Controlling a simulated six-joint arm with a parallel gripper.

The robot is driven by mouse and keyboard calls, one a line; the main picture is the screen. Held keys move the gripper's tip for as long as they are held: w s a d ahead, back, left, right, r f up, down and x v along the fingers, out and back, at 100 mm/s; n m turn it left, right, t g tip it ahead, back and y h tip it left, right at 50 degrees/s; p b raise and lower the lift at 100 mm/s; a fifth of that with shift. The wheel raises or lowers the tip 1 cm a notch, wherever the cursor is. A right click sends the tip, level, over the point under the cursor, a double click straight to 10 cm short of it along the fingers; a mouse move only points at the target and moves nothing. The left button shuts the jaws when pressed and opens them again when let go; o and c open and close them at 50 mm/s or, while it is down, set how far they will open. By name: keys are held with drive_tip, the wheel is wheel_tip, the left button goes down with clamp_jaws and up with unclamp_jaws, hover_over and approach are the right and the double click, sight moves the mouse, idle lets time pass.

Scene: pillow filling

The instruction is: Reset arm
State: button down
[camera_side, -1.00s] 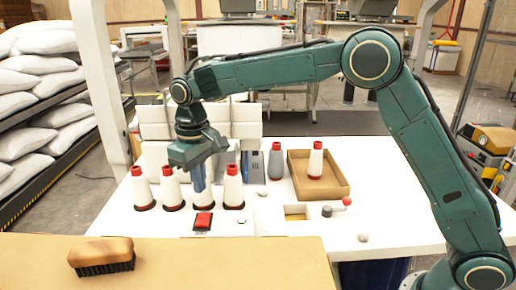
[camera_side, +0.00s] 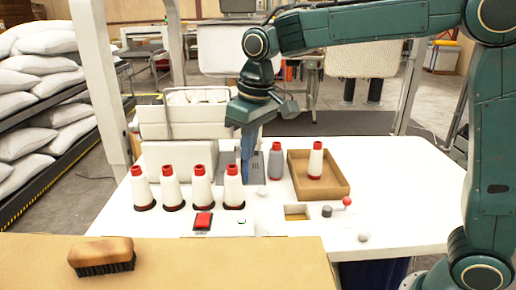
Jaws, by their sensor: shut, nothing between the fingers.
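My gripper (camera_side: 246,148) points down above the back middle of the white table (camera_side: 410,190). Its blue fingers are shut with nothing between them. It is behind and above the row of white cones with red tops, clear of them, and left of the grey cone (camera_side: 276,161). My arm reaches in from the right side, its upper link roughly level along the top of the view.
Several white cones (camera_side: 202,186) stand in a row at the table's left. A cardboard tray (camera_side: 325,188) holds one white cone (camera_side: 315,160). A red button (camera_side: 203,221), a red-knobbed lever (camera_side: 347,201) and a brush (camera_side: 102,255) on a tan surface are in front. Pillows (camera_side: 30,146) are stacked left.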

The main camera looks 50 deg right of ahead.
drive_tip(key=s+d+r+m+t, duration=0.1)
drive_tip(key=s+d+r, duration=0.15)
drive_tip(key=s, duration=0.35)
drive_tip(key=s+d+r+t, duration=0.1)
drive_tip(key=s+d, duration=0.3)
drive_tip(key=s, duration=0.2)
drive_tip(key=s+d+f+t, duration=0.1)
drive_tip(key=s+f, duration=0.1)
drive_tip(key=s, duration=0.4)
drive_tip(key=s+d+f+m, duration=0.1)
drive_tip(key=s+d+f, duration=0.1)
drive_tip(key=s, duration=0.4)
drive_tip(key=shift+s+d+f+t, duration=0.2)
drive_tip(key=shift+s+d+t, duration=0.1)
drive_tip(key=shift+t, duration=0.1)
